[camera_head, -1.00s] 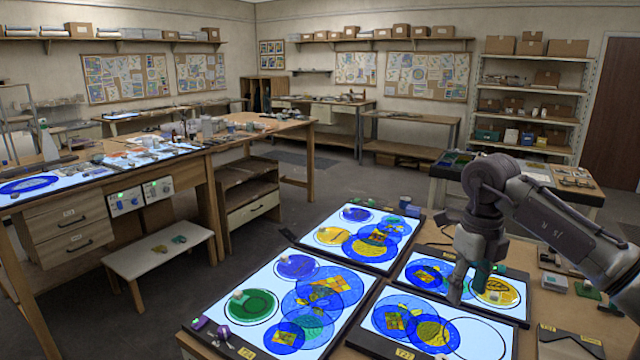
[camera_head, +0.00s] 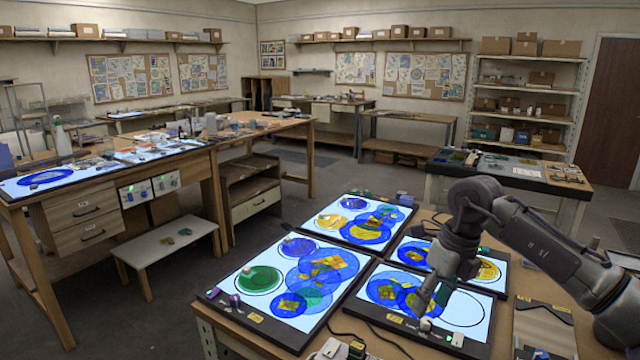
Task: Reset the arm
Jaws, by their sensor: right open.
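My right arm (camera_head: 540,245) comes in from the right edge. Its right gripper (camera_head: 434,298) points down over the front right light panel (camera_head: 468,308) and is open, with nothing seen between the fingers. A small whitish block (camera_head: 426,324) shows just below the fingertips at the panel's front edge; I cannot tell whether they touch. Blue and yellow glass discs (camera_head: 385,290) lie on this panel, left of the gripper. My left gripper is not in view.
Three more lit panels lie close by: the front left one with a green disc (camera_head: 259,280), the back left one (camera_head: 335,203) and the back right one, partly behind my arm. Cables lie at the front edge. A long workbench (camera_head: 60,207) stands left.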

